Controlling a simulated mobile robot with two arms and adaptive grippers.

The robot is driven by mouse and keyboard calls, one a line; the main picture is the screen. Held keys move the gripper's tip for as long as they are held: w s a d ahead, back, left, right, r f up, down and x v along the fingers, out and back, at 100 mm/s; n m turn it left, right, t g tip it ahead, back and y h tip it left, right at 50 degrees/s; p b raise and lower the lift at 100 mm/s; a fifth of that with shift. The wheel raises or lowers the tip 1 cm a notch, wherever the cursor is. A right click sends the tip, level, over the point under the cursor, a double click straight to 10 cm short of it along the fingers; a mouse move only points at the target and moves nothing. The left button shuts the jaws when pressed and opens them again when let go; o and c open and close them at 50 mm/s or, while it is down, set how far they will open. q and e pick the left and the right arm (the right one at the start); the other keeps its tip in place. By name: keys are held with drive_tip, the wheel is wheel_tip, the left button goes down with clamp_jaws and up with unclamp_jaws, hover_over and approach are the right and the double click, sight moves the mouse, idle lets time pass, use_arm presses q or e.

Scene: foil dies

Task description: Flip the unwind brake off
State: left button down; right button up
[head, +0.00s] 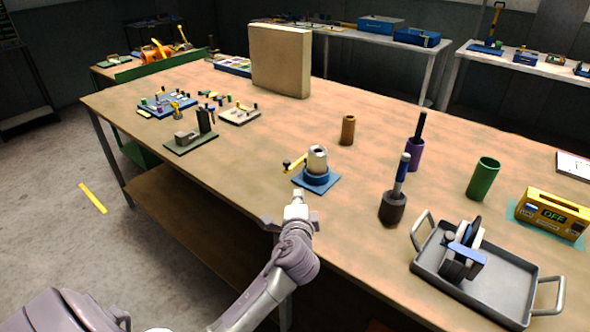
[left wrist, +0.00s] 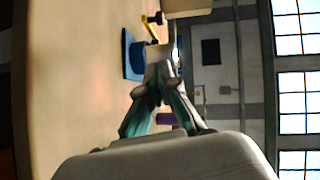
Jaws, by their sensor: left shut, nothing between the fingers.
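A small device with a blue square base (head: 328,184), a round blue collar and a pale cylinder (head: 317,159) on top stands near the table's front edge. A yellow lever (head: 296,162) with a dark knob sticks out to its left; I take this to be the unwind brake. In the left wrist view the yellow lever (left wrist: 153,30) and blue base (left wrist: 128,58) lie beyond the fingers. My left gripper (head: 298,196) is shut and empty, just in front of the base, apart from the lever. My right gripper is not in view.
A dark cup with a blue-handled tool (head: 393,207), a grey tray (head: 498,287) and a yellow box reading OFF (head: 552,213) stand to the right. A brown cylinder (head: 348,130) is behind. Small fixtures (head: 190,140) sit left; the table between is clear.

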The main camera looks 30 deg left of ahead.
use_arm(q)
drive_tip(key=shift+w+r, duration=0.35)
drive_tip(key=shift+r, duration=0.05)
drive_tip(key=s+a+p+x, duration=0.1)
drive_tip(key=a+p+x, duration=0.1)
drive_tip(key=x, duration=1.1)
drive_tip(key=shift+s, duration=0.3)
drive_tip(key=shift+a, duration=0.15)
drive_tip(key=shift+a+m, duration=0.1)
drive_tip(key=shift+m, duration=0.2)
